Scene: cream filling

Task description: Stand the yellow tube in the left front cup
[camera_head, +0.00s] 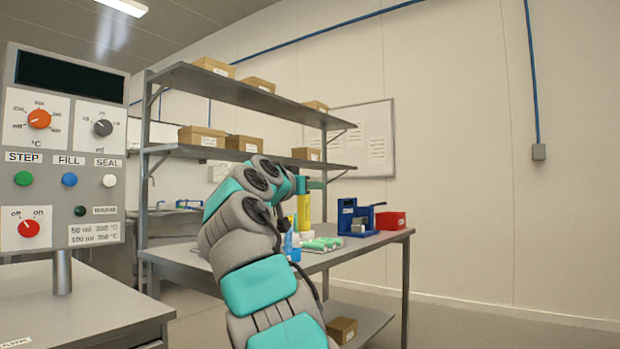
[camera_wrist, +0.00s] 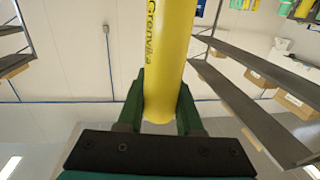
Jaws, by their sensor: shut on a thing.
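The yellow tube (camera_head: 304,214) hangs roughly upright above the bench, below the end of my arm. My gripper (camera_head: 304,188) is shut on it. In the wrist view the tube (camera_wrist: 167,50) runs between the two dark green fingers of my gripper (camera_wrist: 160,108), with dark lettering on its side. The left front cup cannot be made out. My arm covers part of the bench, and only some small blue and white items (camera_head: 291,243) show beside the tube's lower end. I cannot tell whether the tube touches anything below.
Several green-and-white items (camera_head: 323,243) lie on the bench (camera_head: 350,250). A blue device (camera_head: 355,217) and a red box (camera_head: 391,220) stand to the right. Shelves (camera_head: 250,98) with cardboard boxes rise behind. A control panel (camera_head: 62,150) stands at the left.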

